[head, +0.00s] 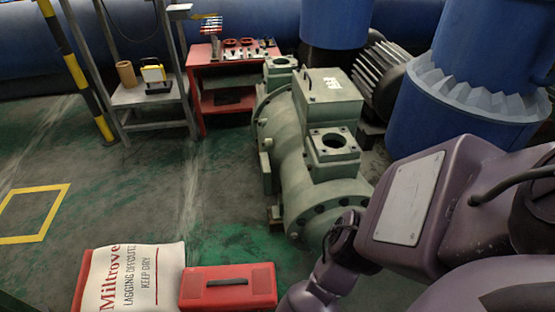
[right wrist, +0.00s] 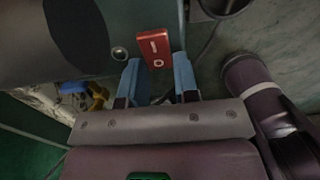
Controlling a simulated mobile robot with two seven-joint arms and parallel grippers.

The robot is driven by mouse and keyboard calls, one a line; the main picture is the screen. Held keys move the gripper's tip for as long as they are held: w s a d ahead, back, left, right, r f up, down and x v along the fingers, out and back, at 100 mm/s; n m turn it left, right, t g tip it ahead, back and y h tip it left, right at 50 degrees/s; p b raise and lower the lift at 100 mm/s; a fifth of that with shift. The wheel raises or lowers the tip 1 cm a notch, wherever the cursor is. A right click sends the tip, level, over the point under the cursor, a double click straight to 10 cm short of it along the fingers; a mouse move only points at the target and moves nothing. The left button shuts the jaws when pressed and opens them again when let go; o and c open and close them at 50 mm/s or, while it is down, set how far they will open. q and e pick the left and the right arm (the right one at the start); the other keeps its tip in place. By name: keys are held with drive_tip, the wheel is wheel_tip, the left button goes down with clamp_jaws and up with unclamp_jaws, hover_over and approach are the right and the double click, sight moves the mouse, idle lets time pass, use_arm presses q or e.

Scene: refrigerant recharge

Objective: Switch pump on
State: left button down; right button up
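A red switch (right wrist: 153,46) with white I and O marks shows in the right wrist view, at the top middle. My right gripper (right wrist: 157,63) is open, its two pale blue fingers apart. The switch lies just beyond and between the fingertips in the picture; I cannot tell whether they touch it. In the head view a large green pump-like machine (head: 312,135) stands in the middle. I cannot make out the switch there. My right arm covers the lower right of the head view, and its gripper is hidden. My left gripper is not in view.
A red toolbox (head: 228,288) and a white lagging sack (head: 130,278) lie at the front left. A red cart (head: 205,82) and a grey stand (head: 150,95) are behind. Blue pipework (head: 475,75) rises at right. The green floor at left is clear.

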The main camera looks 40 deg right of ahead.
drive_tip(key=c, duration=0.4)
drive_tip(key=shift+d+g+b, duration=0.1)
drive_tip(key=shift+g+b, duration=0.2)
drive_tip(key=shift+c, duration=0.2)
drive_tip(key=shift+w+r+g+y, duration=0.1)
drive_tip(key=shift+g+y, duration=0.6)
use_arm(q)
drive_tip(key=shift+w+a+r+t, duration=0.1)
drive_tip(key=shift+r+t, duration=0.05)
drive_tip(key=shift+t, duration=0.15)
use_arm(e)
drive_tip(key=shift+d+g, duration=0.1)
drive_tip(key=shift+g, duration=0.2)
drive_tip(key=shift+r+y, duration=0.1)
drive_tip(key=shift+y, duration=0.2)
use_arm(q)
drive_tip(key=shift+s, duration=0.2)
use_arm(e)
drive_tip(key=o, duration=0.9)
drive_tip(key=shift+w, duration=0.1)
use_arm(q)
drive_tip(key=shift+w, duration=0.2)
use_arm(e)
drive_tip(key=shift+w+r, duration=0.1)
